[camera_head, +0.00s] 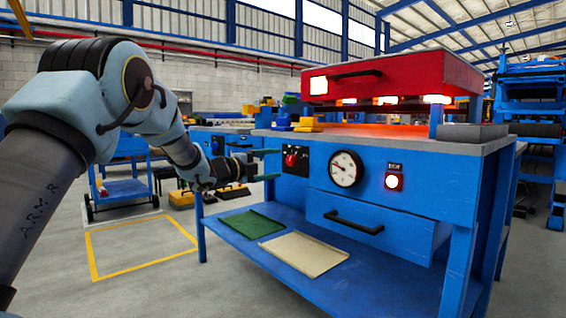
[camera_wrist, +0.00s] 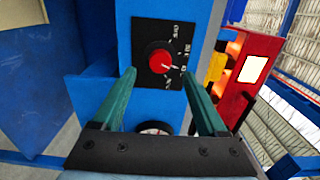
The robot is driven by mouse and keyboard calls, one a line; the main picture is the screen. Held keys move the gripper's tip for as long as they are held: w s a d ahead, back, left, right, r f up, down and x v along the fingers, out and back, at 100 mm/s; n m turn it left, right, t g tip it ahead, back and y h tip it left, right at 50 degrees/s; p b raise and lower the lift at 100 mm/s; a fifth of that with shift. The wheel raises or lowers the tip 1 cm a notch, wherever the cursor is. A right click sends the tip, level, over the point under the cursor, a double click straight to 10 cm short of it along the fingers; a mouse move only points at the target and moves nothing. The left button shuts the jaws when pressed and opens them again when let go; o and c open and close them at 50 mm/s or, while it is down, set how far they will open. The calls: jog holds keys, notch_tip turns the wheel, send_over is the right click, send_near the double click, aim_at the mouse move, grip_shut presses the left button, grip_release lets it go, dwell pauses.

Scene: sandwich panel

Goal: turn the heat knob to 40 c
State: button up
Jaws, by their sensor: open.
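The heat knob (camera_head: 291,160) is a red knob on a black plate on the front of the blue bench. In the wrist view the knob (camera_wrist: 161,61) is ahead of my fingers, with white scale marks around its right and lower side; the numbers are too small to read surely. My gripper (camera_head: 272,164) is to the left of the knob in the head view, fingers spread and empty. In the wrist view my gripper's two green fingers (camera_wrist: 160,78) point toward the plate, with the knob showing between and beyond their tips, apart from them.
A round dial gauge (camera_head: 346,168) and a lit round button (camera_head: 393,181) sit right of the knob. Below is a drawer with a black handle (camera_head: 352,222). A red press lid (camera_head: 395,77) stands raised over the bench top. Green and cream sheets lie on the lower shelf.

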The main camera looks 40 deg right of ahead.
jog(key=a, duration=0.5)
jog(key=shift+w+a+p, duration=0.15)
jog(key=shift+a+p, duration=0.15)
jog(key=shift+a, duration=0.05)
